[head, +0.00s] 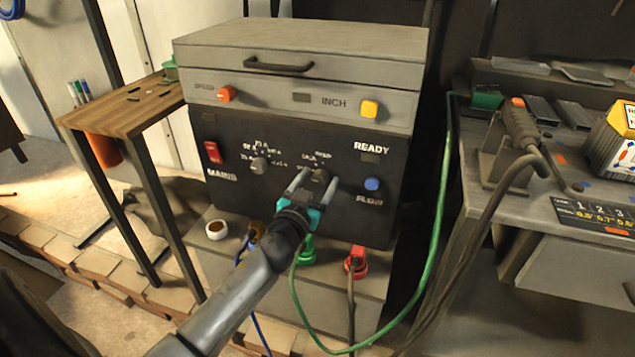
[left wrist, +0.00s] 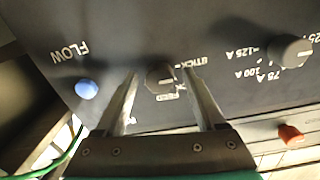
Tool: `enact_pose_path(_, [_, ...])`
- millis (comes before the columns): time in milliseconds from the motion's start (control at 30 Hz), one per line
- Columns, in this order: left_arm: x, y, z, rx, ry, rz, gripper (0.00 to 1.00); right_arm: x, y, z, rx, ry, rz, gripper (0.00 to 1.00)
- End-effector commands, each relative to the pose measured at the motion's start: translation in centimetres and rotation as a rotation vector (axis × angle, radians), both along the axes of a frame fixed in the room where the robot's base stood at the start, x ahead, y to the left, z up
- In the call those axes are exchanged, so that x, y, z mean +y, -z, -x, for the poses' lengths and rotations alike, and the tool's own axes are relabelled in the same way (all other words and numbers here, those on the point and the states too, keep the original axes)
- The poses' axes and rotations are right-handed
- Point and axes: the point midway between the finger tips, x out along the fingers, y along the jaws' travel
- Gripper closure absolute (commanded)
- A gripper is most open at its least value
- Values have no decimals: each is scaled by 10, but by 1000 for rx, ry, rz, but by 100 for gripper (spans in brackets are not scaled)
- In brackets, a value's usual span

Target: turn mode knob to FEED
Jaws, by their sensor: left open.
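The mode knob (head: 320,174) is a small dark round knob on the black front panel of the grey machine, right of the current knob (head: 259,164). It also shows in the left wrist view (left wrist: 160,78), where STICK can be read beside it; its other labels are too small or partly hidden to read surely. My left gripper (head: 317,179) reaches the panel with its two fingers apart, one on each side of the mode knob. In the left wrist view the gripper (left wrist: 161,85) shows gaps between fingers and knob. My right gripper is not in view.
A blue FLOW button (head: 372,184) sits right of the knob, and a red MAINS switch (head: 213,152) at the panel's left. An orange knob (head: 226,94) and a yellow INCH button (head: 369,108) are above. A green hose (head: 433,230) hangs at the right, beside a bench with a torch.

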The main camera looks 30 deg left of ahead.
Motion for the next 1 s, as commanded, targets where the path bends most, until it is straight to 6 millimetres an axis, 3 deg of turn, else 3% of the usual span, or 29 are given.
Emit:
enact_pose_path(200, [0, 0, 0, 0, 0, 0, 28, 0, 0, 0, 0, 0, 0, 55])
enact_pose_path(833, [0, 0, 0, 1, 0, 0, 99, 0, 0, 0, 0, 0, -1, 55])
enact_pose_path(1000, [0, 0, 0, 1, 0, 0, 100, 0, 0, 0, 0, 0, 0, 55])
